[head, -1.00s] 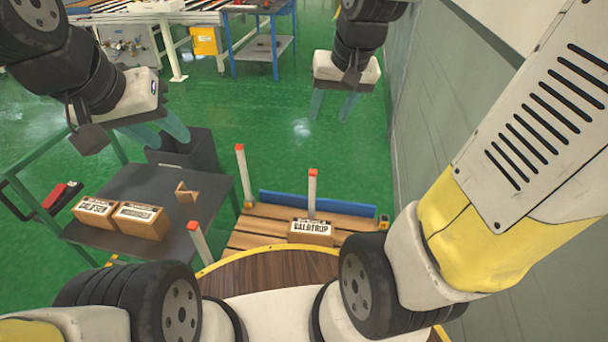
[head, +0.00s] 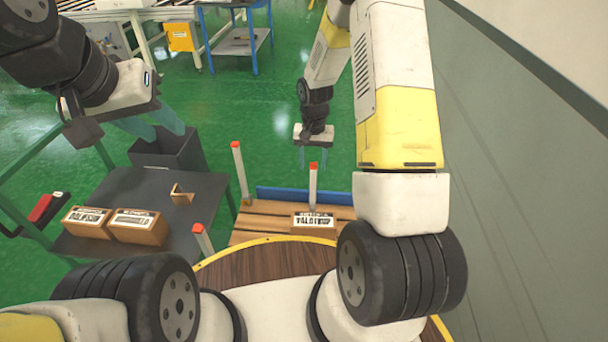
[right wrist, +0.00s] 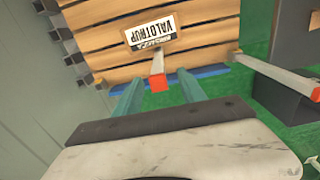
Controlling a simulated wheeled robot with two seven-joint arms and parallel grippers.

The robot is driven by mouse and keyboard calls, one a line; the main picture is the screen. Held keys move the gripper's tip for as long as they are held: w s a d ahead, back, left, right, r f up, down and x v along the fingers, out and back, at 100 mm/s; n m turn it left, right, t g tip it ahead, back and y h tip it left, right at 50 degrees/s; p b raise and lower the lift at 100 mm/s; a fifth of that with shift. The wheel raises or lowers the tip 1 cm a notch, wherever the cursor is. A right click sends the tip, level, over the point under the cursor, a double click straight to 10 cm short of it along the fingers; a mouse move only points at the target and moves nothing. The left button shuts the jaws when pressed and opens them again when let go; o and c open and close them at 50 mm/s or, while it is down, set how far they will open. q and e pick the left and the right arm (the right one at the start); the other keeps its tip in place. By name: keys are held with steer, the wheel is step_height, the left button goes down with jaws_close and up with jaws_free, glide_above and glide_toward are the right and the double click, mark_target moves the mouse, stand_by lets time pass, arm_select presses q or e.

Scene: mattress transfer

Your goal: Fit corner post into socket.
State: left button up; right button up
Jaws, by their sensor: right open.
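My right gripper (head: 314,158) is open, and no post is held. In the right wrist view the post's red top (right wrist: 158,84) appears between its spread fingers (right wrist: 157,79); I cannot tell the depth. Two more red-topped posts stand at the pallet's far left (head: 240,172) and near left (head: 203,240). The pallet's far right corner is hidden by my right arm. My left gripper (head: 156,122) is open and empty.
A blue board (head: 285,195) runs along the pallet's far edge. At left, a dark cart (head: 150,185) bears two boxes and a small wooden bracket (head: 180,196). A dark bin (head: 168,155) stands behind it. A grey wall (head: 500,200) closes the right side.

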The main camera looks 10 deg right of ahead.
mark_target(313, 180)
step_height(313, 180, down, 8)
steer(key=shift+d+r, duration=0.1)
steer(key=shift+d, duration=0.05)
jaws_close()
stand_by(0.4)
stand_by(1.2)
